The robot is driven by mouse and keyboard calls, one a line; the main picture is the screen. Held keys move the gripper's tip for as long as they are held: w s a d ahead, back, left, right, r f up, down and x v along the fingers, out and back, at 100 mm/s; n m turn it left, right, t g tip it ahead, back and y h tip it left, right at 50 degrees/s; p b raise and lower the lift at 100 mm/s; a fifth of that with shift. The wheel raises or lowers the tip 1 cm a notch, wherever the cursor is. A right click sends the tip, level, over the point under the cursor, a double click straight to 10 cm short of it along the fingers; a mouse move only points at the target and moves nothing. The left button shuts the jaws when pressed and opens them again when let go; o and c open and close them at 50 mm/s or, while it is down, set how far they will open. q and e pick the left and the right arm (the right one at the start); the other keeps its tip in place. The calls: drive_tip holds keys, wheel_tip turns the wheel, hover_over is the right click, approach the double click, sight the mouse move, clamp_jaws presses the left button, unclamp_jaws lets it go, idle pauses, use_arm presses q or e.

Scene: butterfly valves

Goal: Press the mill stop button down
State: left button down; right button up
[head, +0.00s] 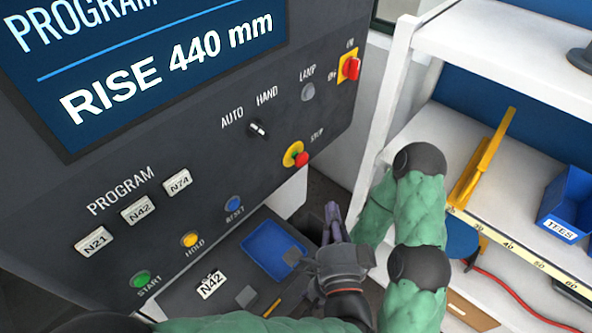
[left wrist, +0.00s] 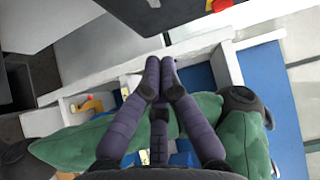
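The stop button (head: 302,159) is a red mushroom head on a yellow ring, beside the STOP label at the lower right of the dark control panel (head: 200,150). My left gripper (head: 333,212) is below and to the right of it in the head view, apart from it, with purple fingers pointing up. In the left wrist view, the fingertips of the left gripper (left wrist: 160,62) are together and hold nothing. A red and yellow part (left wrist: 221,5) shows at the top edge there; I cannot tell which control it is. I do not see my right gripper.
A red rotary switch (head: 350,68), a grey lamp (head: 308,92) and a black selector (head: 258,128) sit above the stop button. Blue reset (head: 233,203), yellow hold (head: 190,240) and green start (head: 141,279) buttons line the lower panel. A white shelf (head: 520,215) stands at right with a blue bin (head: 568,205).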

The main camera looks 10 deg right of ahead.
use_arm(q)
drive_tip(key=shift+s+a+f+m, duration=0.2)
drive_tip(key=shift+s+f+m, duration=0.2)
drive_tip(key=shift+m, duration=0.2)
drive_tip(key=shift+w, duration=0.15)
approach(299, 158)
drive_tip(key=w+d+f, duration=0.1)
drive_tip(key=w+d, duration=0.3)
drive_tip(key=d, duration=0.2)
drive_tip(key=w+a, duration=0.2)
drive_tip(key=shift+w+a+f, duration=0.15)
drive_tip(key=shift+w+a, duration=0.1)
drive_tip(key=shift+w, duration=0.1)
drive_tip(key=shift+w+a, duration=0.1)
